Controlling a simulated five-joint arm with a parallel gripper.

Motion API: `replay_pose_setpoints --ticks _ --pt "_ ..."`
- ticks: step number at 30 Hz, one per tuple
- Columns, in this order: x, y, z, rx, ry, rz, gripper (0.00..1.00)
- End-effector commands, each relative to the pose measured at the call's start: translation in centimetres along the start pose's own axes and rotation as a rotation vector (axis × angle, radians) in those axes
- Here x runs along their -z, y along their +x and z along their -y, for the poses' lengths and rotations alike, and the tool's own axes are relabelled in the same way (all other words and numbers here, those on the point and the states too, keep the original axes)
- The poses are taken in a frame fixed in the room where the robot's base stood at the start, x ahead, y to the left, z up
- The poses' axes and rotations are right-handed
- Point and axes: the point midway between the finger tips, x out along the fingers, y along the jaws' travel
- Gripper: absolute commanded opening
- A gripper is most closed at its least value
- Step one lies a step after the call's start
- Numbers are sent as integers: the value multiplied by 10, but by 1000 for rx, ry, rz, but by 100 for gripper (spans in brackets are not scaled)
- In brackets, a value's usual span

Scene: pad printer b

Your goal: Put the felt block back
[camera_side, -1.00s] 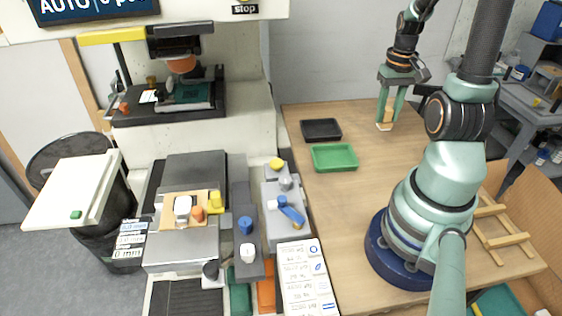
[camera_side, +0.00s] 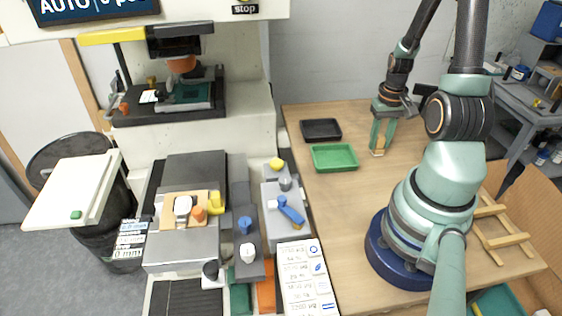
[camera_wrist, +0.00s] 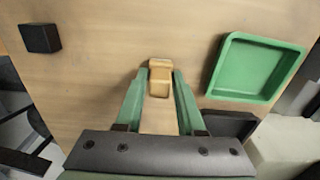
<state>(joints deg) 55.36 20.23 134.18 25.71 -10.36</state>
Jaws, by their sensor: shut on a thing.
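The block between my fingertips is tan, with a stepped, narrower end; I take it to be the felt block (camera_wrist: 160,78). It also shows as a small pale piece (camera_side: 377,153) low between the fingers in the side view. My gripper (camera_wrist: 158,88) is shut on it, with one green finger on each side. In the side view my gripper (camera_side: 380,145) points down over the wooden table, right of the green tray. The block is at or just above the table top; I cannot tell whether it touches.
An empty green tray (camera_side: 334,147) lies left of my gripper, with a black tray (camera_side: 321,121) behind it. A black cube (camera_wrist: 40,38) sits on the table. A wooden frame (camera_side: 494,232) lies at the right. The table between tray and my base is clear.

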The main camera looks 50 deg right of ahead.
Motion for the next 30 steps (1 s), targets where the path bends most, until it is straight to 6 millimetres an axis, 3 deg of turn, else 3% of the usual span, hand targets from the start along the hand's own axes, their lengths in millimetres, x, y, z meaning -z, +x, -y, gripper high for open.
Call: replay_pose_setpoints --ticks 5,6,8,9,20,30 --pt "0 3 0 0 0 0 0" --pt "0 3 0 0 0 0 41" --pt "0 3 0 0 0 -1 64" --pt "0 3 0 0 0 -1 68" --pt "0 0 0 0 0 -1 68" --pt "2 -41 0 -1 0 -7 68"
